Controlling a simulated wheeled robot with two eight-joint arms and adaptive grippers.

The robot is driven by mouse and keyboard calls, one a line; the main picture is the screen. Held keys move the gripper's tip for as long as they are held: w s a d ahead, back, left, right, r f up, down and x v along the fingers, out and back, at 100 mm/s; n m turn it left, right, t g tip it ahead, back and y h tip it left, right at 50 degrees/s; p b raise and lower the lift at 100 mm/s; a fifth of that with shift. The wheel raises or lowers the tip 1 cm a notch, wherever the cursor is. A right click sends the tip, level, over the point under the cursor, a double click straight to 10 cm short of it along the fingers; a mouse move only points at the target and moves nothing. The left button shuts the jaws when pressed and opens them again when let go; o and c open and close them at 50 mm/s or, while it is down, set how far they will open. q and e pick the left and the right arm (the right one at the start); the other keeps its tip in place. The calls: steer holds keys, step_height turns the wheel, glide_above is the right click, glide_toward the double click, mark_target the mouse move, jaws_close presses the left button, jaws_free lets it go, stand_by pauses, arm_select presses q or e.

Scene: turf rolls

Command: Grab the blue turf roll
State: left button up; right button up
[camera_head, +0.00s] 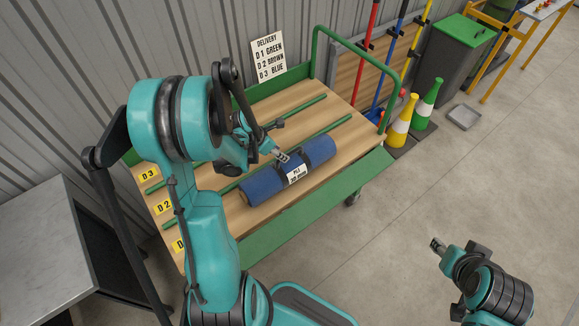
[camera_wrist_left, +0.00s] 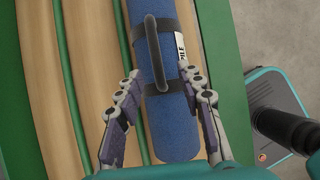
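The blue turf roll (camera_head: 262,186) lies on the front lane of the wooden cart deck (camera_head: 300,97), with dark straps and a white label. In the left wrist view the roll (camera_wrist_left: 172,125) runs lengthwise, with a dark carry handle (camera_wrist_left: 155,50) on top. My left gripper (camera_head: 279,154) is above the roll near its middle. In the left wrist view its fingers (camera_wrist_left: 158,74) are spread on either side of the roll and handle; contact cannot be told. My right gripper (camera_head: 437,245) is off to the right over the floor, away from the cart; its finger opening is unclear.
Green rails (camera_head: 308,132) divide the deck into lanes with yellow D tags (camera_head: 162,207). A delivery sign (camera_head: 268,57) stands behind. A grey-topped cabinet (camera_head: 40,250) is at left. Cones (camera_head: 425,107), tools and a green-lidded bin (camera_head: 463,30) stand beyond the cart.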

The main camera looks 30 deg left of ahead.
mark_target(290, 152)
arm_select(q)
steer(key=shift+b+x, duration=0.35)
steer(key=shift+x, duration=0.8)
steer(key=w+f+b, duration=0.1)
steer(key=w, duration=0.1)
steer(key=w+d+f+b, duration=0.1)
steer(key=f, duration=0.1)
steer(key=shift+w+f, duration=0.2)
steer(key=shift+w, duration=0.15)
steer(key=shift+r, duration=0.1)
jaws_close()
